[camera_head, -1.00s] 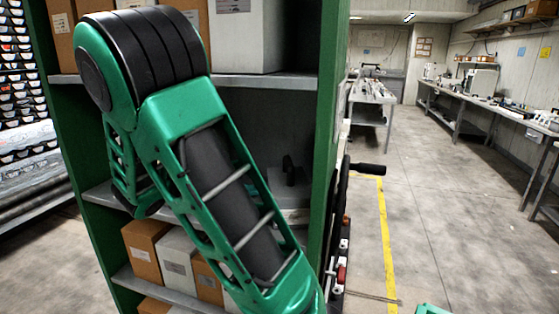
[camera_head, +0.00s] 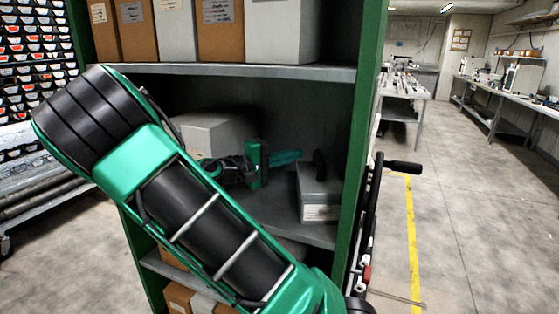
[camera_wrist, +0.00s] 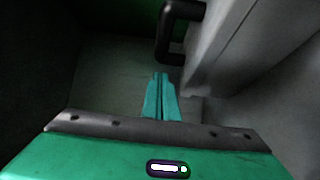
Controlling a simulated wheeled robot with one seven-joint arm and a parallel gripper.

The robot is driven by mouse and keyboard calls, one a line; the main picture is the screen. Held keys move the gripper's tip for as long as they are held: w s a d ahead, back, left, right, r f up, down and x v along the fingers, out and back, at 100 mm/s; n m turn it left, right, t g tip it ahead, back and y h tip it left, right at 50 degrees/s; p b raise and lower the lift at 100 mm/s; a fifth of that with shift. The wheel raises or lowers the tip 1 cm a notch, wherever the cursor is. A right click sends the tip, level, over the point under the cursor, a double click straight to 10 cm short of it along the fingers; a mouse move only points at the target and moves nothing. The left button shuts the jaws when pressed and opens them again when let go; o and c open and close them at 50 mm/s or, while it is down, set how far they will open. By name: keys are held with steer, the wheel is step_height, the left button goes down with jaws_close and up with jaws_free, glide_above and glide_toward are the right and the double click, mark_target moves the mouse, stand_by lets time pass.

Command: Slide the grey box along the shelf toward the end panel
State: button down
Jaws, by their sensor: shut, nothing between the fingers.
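A grey box (camera_head: 320,188) with a black handle on top and a white label stands on the middle shelf (camera_head: 310,233), close to the green end panel (camera_head: 365,130). My gripper (camera_head: 298,156) is inside the shelf bay, left of this box. Its teal fingers are shut and empty, pointing right toward the handle. In the wrist view the fingertips (camera_wrist: 160,75) lie together below the black handle (camera_wrist: 170,45), with a grey surface, apparently the box (camera_wrist: 235,50), to their right. I cannot tell whether they touch it.
A larger pale grey box (camera_head: 205,137) stands on the same shelf, left of and partly behind my gripper. The upper shelf (camera_head: 240,72) above holds brown and grey boxes. More boxes sit below. My arm covers the left front of the rack. The aisle at right is open.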

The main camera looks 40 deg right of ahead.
steer(key=shift+x, duration=2.25)
